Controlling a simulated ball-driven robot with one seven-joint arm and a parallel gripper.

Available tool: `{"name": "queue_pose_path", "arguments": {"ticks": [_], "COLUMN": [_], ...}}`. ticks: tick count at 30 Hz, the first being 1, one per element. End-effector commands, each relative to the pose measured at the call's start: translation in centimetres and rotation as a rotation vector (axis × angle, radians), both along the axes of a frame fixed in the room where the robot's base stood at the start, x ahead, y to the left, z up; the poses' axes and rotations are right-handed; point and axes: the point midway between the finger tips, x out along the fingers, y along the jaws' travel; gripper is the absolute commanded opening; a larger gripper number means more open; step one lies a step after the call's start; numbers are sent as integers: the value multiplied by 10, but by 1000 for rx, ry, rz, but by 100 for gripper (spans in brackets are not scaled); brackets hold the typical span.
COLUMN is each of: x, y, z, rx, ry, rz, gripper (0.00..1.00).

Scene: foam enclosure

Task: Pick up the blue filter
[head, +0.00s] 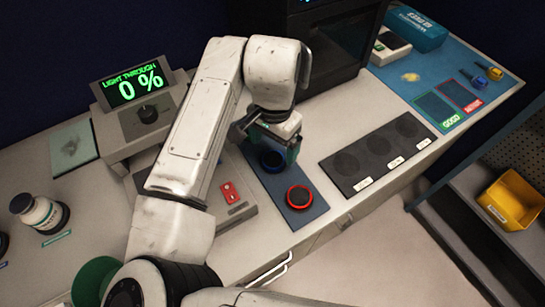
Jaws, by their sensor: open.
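The blue filter (272,162) is a dark round piece with a blue rim, on a blue-grey strip (287,219) on the counter. My gripper (278,150) is over it, reaching down from above, and partly hides it. The fingers are open. I cannot tell whether they touch the filter. A red-rimmed filter (299,196) sits on the same strip, in front of the blue one and apart from it.
A display box (135,89) reads "LIGHT THROUGH 0 %". A black three-spot tray (377,156) lies to the right. Behind it is a blue mat (403,87) with marked squares. A white bottle (37,212) stands at left. A yellow bin (512,201) is at far right.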

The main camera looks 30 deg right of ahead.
Motion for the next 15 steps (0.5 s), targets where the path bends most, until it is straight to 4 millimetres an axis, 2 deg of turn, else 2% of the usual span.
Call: {"name": "queue_pose_path", "arguments": {"ticks": [9, 15], "x": [2, 3], "y": [1, 1], "z": [-41, -50], "rx": [-1, 0], "ry": [2, 1], "rz": [2, 0], "gripper": [89, 89]}}
